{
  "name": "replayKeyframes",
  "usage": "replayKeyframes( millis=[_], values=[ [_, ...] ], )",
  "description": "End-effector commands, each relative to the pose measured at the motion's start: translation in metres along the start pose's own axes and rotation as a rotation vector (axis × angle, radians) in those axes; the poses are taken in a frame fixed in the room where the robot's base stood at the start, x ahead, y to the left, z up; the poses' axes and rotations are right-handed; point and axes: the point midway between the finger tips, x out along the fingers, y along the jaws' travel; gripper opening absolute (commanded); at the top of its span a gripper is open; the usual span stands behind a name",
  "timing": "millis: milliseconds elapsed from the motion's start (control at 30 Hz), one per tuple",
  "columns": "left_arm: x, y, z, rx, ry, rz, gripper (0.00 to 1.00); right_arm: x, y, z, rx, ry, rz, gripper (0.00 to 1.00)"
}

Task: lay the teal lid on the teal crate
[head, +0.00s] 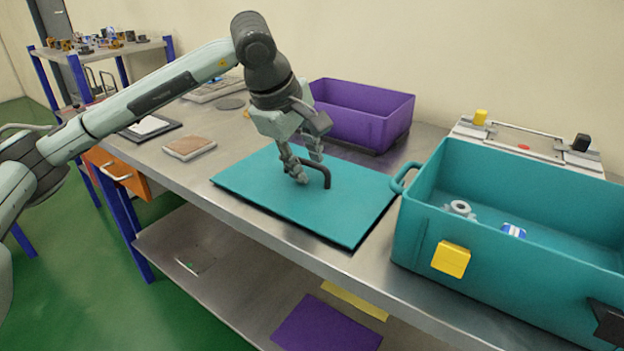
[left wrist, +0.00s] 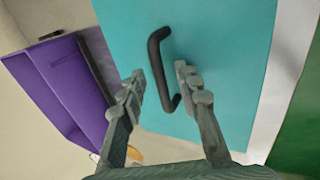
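The teal lid (head: 258,190) lies flat on the metal bench, left of the teal crate, with a black bar handle (head: 325,172) standing up from it. The lid (left wrist: 225,60) and its handle (left wrist: 157,60) also show in the left wrist view. The teal crate (head: 520,262) is open at the top and stands at the right. My left gripper (head: 305,176) is low over the lid at the handle. Its fingers are apart, with the handle between the fingertips (left wrist: 161,72); I cannot tell whether either finger touches it. My right gripper is not in view.
A purple crate (head: 385,128) stands behind the lid. The teal crate holds a grey ring-like part (head: 460,208) and a blue-and-white part (head: 513,230). A yellow block (head: 451,258) is on its front wall. A purple panel (head: 325,328) lies on the lower shelf.

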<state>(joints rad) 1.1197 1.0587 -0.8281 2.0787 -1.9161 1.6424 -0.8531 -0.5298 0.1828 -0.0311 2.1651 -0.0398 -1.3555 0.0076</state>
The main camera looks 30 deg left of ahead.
Motion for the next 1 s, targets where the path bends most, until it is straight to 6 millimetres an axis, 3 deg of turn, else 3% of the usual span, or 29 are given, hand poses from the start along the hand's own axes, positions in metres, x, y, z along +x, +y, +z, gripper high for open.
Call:
replayKeyframes(
  millis=[33, 267, 633, 1000],
  values=[
    [0.0, 0.0, 0.0, 0.0, 0.0, 0.0, 0.29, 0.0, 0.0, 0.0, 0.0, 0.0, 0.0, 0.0],
    [0.0, 0.0, 0.0, 0.0, 0.0, 0.0, 0.01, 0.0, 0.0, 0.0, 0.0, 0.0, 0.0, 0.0],
    [-0.002, 0.001, 0.0, -0.001, 0.0, 0.002, 0.0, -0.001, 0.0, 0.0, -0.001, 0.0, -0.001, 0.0],
    [-0.022, 0.011, 0.0, 0.0, -0.001, 0.003, 0.0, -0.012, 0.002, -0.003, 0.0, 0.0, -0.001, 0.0]
  ],
)
